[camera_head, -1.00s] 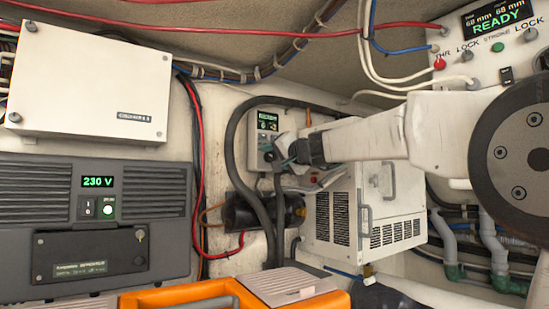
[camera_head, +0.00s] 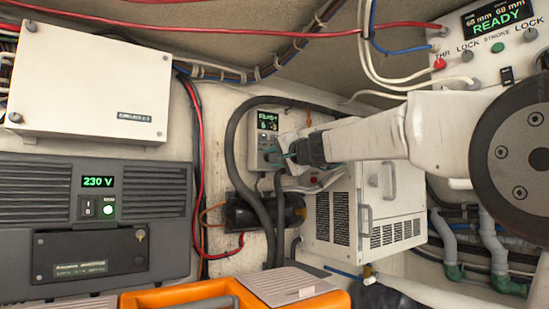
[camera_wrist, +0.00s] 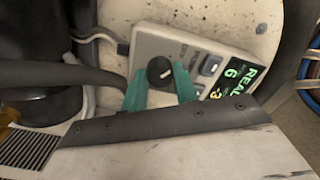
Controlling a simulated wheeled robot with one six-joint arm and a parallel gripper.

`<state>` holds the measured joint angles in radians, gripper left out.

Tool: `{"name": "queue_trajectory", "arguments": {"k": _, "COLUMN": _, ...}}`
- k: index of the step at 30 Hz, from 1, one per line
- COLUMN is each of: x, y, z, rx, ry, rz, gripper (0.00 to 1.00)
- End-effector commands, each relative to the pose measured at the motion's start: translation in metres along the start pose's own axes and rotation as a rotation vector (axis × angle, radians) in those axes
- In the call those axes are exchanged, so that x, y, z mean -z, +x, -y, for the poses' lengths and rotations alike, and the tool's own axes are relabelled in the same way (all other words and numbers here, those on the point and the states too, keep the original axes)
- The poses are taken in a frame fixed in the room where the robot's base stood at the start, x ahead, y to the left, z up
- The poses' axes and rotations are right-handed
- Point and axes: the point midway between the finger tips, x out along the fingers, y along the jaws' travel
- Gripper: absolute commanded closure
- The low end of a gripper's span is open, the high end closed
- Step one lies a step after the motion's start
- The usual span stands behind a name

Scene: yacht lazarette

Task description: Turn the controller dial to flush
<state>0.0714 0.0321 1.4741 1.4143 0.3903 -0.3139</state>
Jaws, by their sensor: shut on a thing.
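The controller (camera_head: 257,142) is a pale grey wall box with a lit display (camera_head: 268,121). It also shows in the wrist view (camera_wrist: 148,48), with its display (camera_wrist: 232,84) turned sideways, green text and a yellow figure on it. In the head view the top line looks like "FLUSH", but it is small and blurred; the wrist view's text is cut off. The round black dial (camera_wrist: 160,73) has a pale pointer mark. My gripper (camera_wrist: 160,87) has its teal fingertips on either side of the dial, shut on it. In the head view my gripper (camera_head: 288,156) hides the dial.
Buttons sit between dial and display in the wrist view. A thick dark hose (camera_head: 233,165) loops beside the controller. A white vented box (camera_head: 345,210) stands below my arm. An orange case (camera_head: 185,294) lies in front. Red and blue cables run overhead.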

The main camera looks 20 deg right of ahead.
Motion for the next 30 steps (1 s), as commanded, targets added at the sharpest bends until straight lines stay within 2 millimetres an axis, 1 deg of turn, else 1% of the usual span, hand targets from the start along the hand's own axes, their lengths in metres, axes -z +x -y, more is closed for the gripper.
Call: {"name": "queue_trajectory", "arguments": {"k": 30, "x": -0.0011, "y": 0.0002, "z": -0.0022, "rx": -0.003, "ry": 0.965, "rz": 0.001, "gripper": 0.94}}
